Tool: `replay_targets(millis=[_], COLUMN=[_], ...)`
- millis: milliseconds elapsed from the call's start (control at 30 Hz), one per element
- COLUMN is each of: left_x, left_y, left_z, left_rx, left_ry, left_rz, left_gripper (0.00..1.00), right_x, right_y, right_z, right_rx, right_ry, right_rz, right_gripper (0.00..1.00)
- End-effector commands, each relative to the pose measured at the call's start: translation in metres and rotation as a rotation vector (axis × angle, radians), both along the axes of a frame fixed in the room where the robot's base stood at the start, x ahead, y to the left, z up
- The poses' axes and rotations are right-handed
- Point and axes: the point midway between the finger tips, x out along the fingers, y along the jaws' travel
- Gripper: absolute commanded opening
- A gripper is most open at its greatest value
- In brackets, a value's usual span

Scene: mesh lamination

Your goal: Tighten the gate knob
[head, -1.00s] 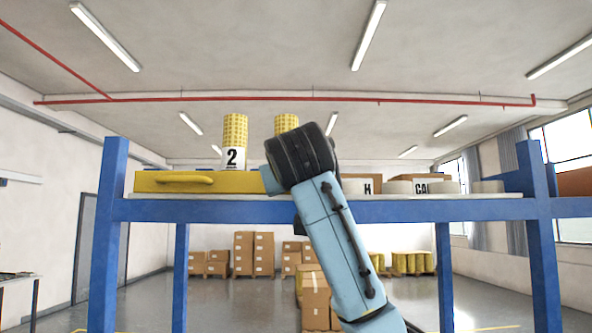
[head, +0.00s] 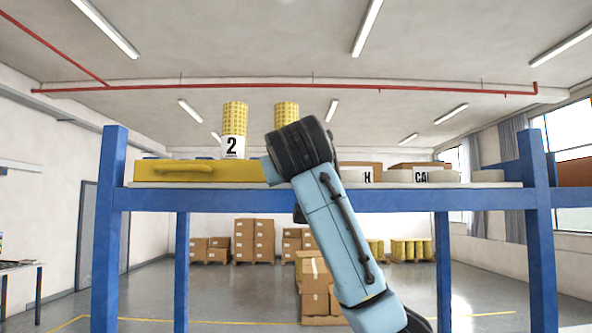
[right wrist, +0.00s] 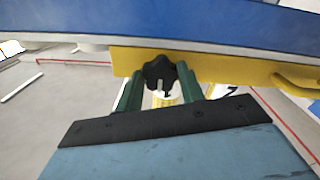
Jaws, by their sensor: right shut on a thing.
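The black lobed gate knob (right wrist: 160,69) sits at the edge of a yellow part (right wrist: 228,69) in the right wrist view. My right gripper (right wrist: 158,72) has its two green fingers on either side of the knob and is shut on it. In the head view the knob and fingers are hidden behind my black right wrist. The yellow part (head: 200,171) with its handle lies on the blue frame's shelf, left of my wrist. My left gripper is not in view.
A blue frame (head: 400,204) carries the pale shelf. A yellow roll marked 2 (head: 234,130) and another yellow roll (head: 286,112) stand behind the yellow part. White rolls (head: 433,176) lie to the right. Stacked cartons (head: 254,244) stand on the floor beyond.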

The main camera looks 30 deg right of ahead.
Motion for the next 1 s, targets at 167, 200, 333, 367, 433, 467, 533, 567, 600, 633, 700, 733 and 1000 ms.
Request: replay_targets(millis=[167, 200, 333, 367, 433, 467, 533, 567, 600, 633, 700, 733, 1000], left_x=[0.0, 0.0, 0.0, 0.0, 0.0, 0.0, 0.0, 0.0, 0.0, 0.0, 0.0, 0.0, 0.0], left_y=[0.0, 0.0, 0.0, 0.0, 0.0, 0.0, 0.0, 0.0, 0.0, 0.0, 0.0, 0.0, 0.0], left_z=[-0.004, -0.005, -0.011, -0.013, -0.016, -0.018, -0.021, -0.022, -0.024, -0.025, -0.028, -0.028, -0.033], left_rx=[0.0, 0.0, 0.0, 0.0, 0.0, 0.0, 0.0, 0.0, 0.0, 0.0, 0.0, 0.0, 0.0], left_ry=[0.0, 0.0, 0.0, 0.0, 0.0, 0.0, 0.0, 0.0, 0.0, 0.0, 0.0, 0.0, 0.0], left_rz=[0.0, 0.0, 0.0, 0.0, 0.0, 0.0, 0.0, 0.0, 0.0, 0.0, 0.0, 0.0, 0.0], left_gripper=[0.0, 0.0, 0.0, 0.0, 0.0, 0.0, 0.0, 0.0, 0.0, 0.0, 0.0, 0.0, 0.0], right_x=[0.0, 0.0, 0.0, 0.0, 0.0, 0.0, 0.001, 0.001, 0.001, 0.001, 0.001, 0.001, 0.001], right_y=[0.0, 0.001, 0.002, 0.001, 0.002, 0.002, 0.002, 0.002, 0.002, 0.003, 0.003, 0.003, 0.003], right_z=[0.0, -0.001, -0.002, -0.002, -0.002, -0.002, -0.002, -0.002, -0.002, -0.002, -0.001, -0.001, 0.0], right_rx=[0.041, 0.055, 0.122, 0.143, 0.191, 0.214, 0.269, 0.294, 0.326, 0.35, 0.407, 0.431, 0.65], right_ry=[-0.025, -0.034, -0.074, -0.087, -0.117, -0.131, -0.165, -0.179, -0.2, -0.215, -0.249, -0.264, -0.399], right_rz=[0.002, 0.003, 0.003, 0.003, 0.004, 0.004, 0.004, 0.005, 0.004, 0.004, 0.004, 0.004, 0.003], right_gripper=[0.15, 0.15, 0.15, 0.15, 0.15, 0.15, 0.15, 0.15, 0.15, 0.15, 0.15, 0.15, 0.15])
